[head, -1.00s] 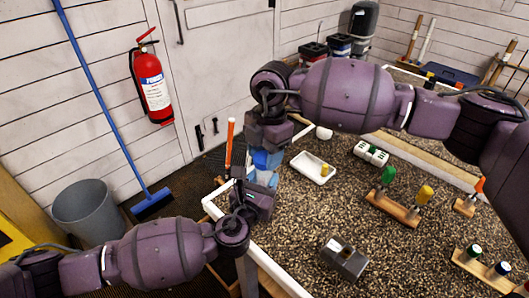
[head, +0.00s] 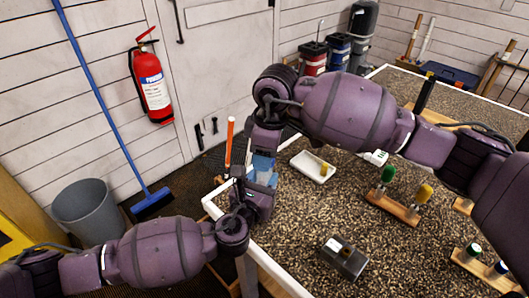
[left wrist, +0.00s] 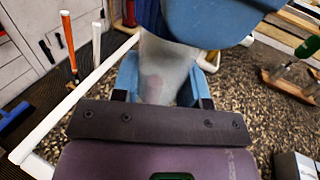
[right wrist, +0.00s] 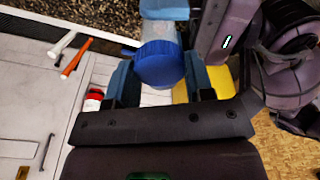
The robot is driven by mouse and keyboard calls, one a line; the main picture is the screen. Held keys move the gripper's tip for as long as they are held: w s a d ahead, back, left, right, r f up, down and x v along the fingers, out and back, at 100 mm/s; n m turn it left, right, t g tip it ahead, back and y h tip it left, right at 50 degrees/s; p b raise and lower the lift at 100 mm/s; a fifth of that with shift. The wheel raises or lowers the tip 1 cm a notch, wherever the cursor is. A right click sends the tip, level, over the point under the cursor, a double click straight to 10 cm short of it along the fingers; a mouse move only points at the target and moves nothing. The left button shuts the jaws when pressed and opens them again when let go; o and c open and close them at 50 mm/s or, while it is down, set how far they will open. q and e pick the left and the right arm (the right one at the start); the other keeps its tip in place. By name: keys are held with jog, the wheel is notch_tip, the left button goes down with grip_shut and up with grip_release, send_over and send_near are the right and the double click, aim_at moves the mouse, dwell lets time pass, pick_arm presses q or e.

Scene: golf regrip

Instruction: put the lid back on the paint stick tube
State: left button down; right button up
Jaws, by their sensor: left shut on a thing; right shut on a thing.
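The paint stick tube is a whitish, translucent cylinder (left wrist: 168,68) held between the blue fingers of my left gripper (left wrist: 163,85). The blue lid (right wrist: 158,66) is between the fingers of my right gripper (right wrist: 160,78), which is shut on it. In the right wrist view the lid is in line with the tube (right wrist: 160,32), at its end. In the left wrist view the dark blue lid (left wrist: 150,18) is at the tube's upper end. I cannot tell whether it is fully seated. In the head view the grippers meet above the table's left corner, hiding most of both.
A wooden rack (head: 391,207) with green- and yellow-topped sticks is at the right. A dark grey block (head: 346,262) is at the front. The table between is clear. An orange stick (head: 229,140) stands beyond the left edge.

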jog(key=o, duration=0.9)
jog(key=shift+r, duration=2.25)
jog(key=shift+c, duration=0.3)
